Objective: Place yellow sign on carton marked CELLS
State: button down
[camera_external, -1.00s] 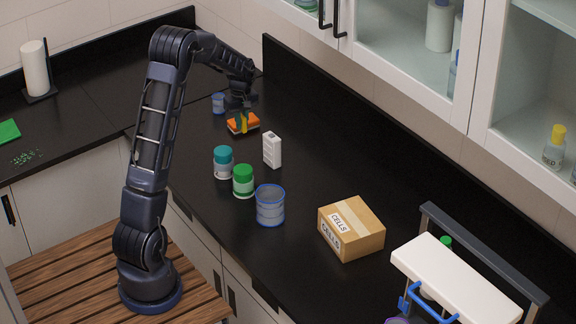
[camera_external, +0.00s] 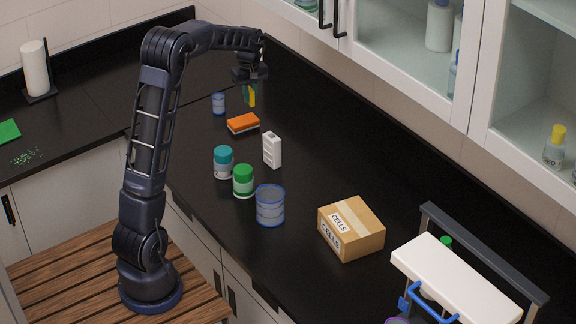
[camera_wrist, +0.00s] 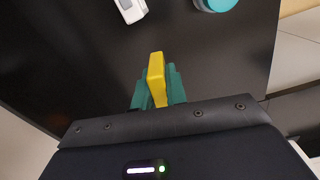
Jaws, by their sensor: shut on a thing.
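The yellow sign (camera_wrist: 156,78) is a small flat block held between the green fingers of my gripper (camera_wrist: 158,92). In the external view my gripper (camera_external: 249,95) hangs above the far part of the counter, shut on the yellow sign (camera_external: 251,97), which is clear of the surface. The carton marked CELLS (camera_external: 352,229) is a brown taped box on the counter at the right. It has a CELLS label on its top and on its side. Nothing lies on its top. My gripper is far from it, up and to the left.
An orange sponge (camera_external: 243,123), a white rack-like block (camera_external: 272,150), a teal-lidded jar (camera_external: 223,161), a green-lidded jar (camera_external: 243,181) and a blue-rimmed container (camera_external: 270,205) stand between my gripper and the carton. A white-topped stand (camera_external: 455,280) is right of the carton. Cabinets hang above.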

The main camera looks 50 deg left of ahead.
jog(key=w+d+r+m, duration=0.1)
jog(key=w+d+m, duration=0.1)
jog(key=d, duration=0.5)
jog(key=w+d+r+m, duration=0.1)
jog(key=w+d+m, duration=0.15)
jog(key=d, duration=0.45)
notch_tip(320, 180, up, 5)
jog(key=m, duration=1.2)
send_over(352, 218)
jog(key=shift+n, duration=0.25)
notch_tip(352, 218, down, 19)
jog(key=shift+r, duration=0.1)
jog(key=shift+f, duration=0.2)
jog(key=c, duration=1.4)
grip_release()
jog(key=shift+r, duration=0.1)
